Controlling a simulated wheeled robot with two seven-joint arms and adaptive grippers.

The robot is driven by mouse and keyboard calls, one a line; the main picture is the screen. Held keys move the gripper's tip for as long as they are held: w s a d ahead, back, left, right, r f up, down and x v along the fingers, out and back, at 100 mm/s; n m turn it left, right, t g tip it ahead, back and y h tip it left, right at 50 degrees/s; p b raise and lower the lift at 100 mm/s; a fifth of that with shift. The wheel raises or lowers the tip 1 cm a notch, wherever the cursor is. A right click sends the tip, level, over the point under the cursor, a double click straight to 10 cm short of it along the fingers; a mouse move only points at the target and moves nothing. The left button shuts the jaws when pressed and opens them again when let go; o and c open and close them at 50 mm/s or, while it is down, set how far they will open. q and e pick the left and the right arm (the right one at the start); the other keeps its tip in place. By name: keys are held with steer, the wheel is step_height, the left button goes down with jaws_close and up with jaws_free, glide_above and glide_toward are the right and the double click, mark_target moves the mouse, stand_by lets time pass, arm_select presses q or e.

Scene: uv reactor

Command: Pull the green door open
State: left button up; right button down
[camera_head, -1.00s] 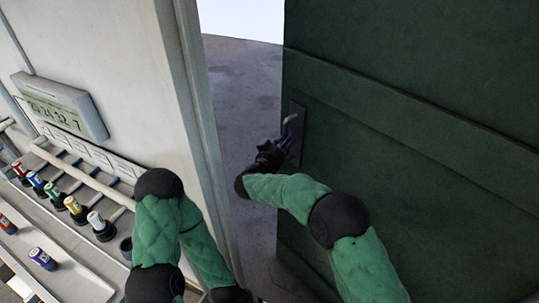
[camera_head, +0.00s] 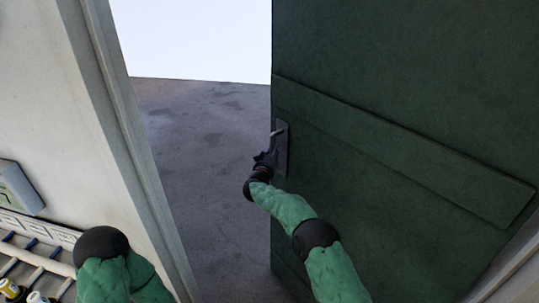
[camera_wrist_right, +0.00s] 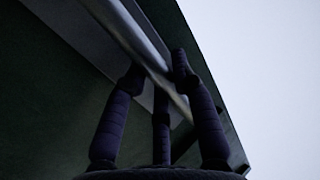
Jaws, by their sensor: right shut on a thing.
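The green door (camera_head: 390,130) stands ajar on the right of the head view, with a wide gap between its free edge and the white door frame (camera_head: 130,120). Its metal handle (camera_head: 276,132) sits on a dark plate near that edge. My right gripper (camera_head: 268,152) is at the handle. In the right wrist view my right gripper's fingers (camera_wrist_right: 160,85) are closed around the handle bar (camera_wrist_right: 135,40), with the dark door behind. My left arm shows at the lower left of the head view, but its gripper is out of the picture.
A grey floor (camera_head: 200,160) and a bright white area show through the opening. At the left, a wall device (camera_head: 18,188) hangs above a rack with small coloured bottles (camera_head: 12,288). The doorway gap is clear.

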steer(key=shift+d+f, duration=0.1)
steer(key=c, duration=1)
jaws_free()
steer(key=shift+s, duration=0.1)
steer(key=v, duration=1.2)
